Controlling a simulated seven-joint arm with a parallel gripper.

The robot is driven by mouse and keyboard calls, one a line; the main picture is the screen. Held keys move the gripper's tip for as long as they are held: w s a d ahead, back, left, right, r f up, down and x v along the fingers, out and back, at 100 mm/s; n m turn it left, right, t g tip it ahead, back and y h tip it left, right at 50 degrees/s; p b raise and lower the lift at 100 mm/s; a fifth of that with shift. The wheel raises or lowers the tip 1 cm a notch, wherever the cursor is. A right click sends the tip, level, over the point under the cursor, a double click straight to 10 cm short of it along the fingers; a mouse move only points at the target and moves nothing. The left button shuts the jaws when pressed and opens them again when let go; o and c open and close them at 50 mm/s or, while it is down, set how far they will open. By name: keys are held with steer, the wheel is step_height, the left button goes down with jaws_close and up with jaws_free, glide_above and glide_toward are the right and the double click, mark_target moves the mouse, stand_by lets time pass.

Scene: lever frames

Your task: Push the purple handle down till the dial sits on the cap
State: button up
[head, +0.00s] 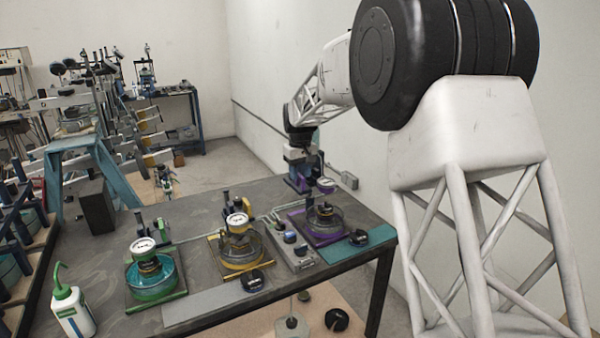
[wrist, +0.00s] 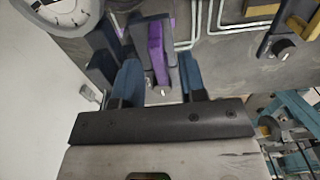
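The purple handle (wrist: 157,52) shows in the wrist view between the two blue fingers of my gripper (wrist: 160,75). The fingers are apart, with a gap on each side of the handle. How deep the handle sits between them is unclear. The white-faced dial (wrist: 62,8) is at the upper left of the wrist view. In the head view the dial (head: 325,185) stands above the dish of the purple station (head: 318,238), apart from the dark cap (head: 325,208) below it. My gripper (head: 298,172) is beside this station's post, small and partly hidden.
A yellow station (head: 240,262) and a green station (head: 152,290) stand to the left on the same dark table (head: 100,262). A grey control box (head: 290,247) sits beside the purple station. A white bottle (head: 72,310) is at the front left. The wall is close behind.

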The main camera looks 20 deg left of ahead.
jaws_close()
steer(key=shift+f, duration=2.55)
jaws_free()
steer(key=shift+r, duration=0.25)
steer(key=shift+r, duration=3.7)
